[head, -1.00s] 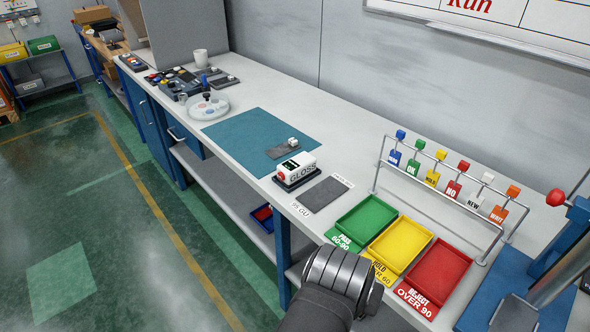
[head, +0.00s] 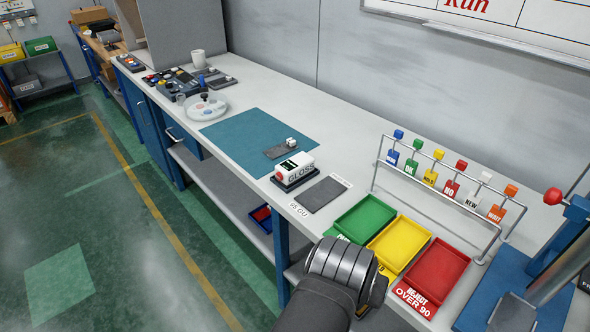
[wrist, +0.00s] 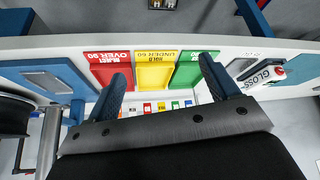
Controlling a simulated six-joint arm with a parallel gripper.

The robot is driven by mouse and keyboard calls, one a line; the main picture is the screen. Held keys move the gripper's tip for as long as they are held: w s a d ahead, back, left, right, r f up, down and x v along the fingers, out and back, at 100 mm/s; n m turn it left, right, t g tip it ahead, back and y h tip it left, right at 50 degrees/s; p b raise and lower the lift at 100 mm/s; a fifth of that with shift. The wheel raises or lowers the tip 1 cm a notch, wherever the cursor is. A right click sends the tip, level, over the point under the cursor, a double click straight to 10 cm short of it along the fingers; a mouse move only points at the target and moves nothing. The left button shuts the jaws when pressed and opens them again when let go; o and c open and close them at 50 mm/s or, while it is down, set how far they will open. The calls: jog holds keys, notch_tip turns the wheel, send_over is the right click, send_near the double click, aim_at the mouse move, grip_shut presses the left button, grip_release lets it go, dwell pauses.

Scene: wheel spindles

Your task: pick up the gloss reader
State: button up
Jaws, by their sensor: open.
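The gloss reader (head: 295,167) is a small white block lettered GLOSS with a dark display, sitting on a dark base on the bench. It stands between the teal mat and a grey plate, left of the green tray. In the wrist view the gloss reader (wrist: 268,75) is at the right, outside my fingers. My gripper (wrist: 160,75) is open and empty, its two blue fingers apart above the trays. In the head view only my dark arm shows at the bottom, in front of the bench; my fingers are not visible there.
Green (head: 364,218), yellow (head: 399,244) and red (head: 436,271) trays line the front edge. A rack of coloured tags (head: 450,190) stands behind them. A grey plate (head: 321,194) lies beside the reader. The teal mat (head: 240,142) bears a small dark plate with a white block (head: 291,142).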

jog(key=w+d+r+m+t+h, duration=0.1)
jog(key=w+d+r+h, duration=0.2)
jog(key=w+d+r, duration=0.35)
jog(key=w+d+r+h, duration=0.2)
jog(key=w+d+r, duration=0.2)
jog(key=d+r, duration=0.45)
jog(key=w+d, duration=0.3)
jog(key=w, duration=0.4)
jog(key=w+a+f+m+g+y, duration=0.1)
jog(key=w+a+f+m+y, duration=0.15)
jog(key=w+a, duration=1.3)
jog(key=w+a+f+g+y, duration=0.1)
jog(key=w+a+f, duration=0.15)
jog(key=a, duration=0.65)
jog(key=w+a+f+g+y, duration=0.15)
jog(key=w+a, duration=0.25)
jog(key=a, duration=0.6)
send_near(299, 160)
jog(key=shift+m+t, duration=0.25)
jog(key=x, duration=0.3)
jog(key=s+x, duration=0.1)
jog(key=x, duration=0.1)
jog(key=shift+a+f, duration=0.15)
jog(key=shift+f, duration=0.05)
jog(key=x, duration=0.5)
jog(key=shift+w+r, duration=0.1)
jog(key=shift+w, duration=0.3)
jog(key=shift+d, duration=0.2)
jog(key=shift+f, duration=0.4)
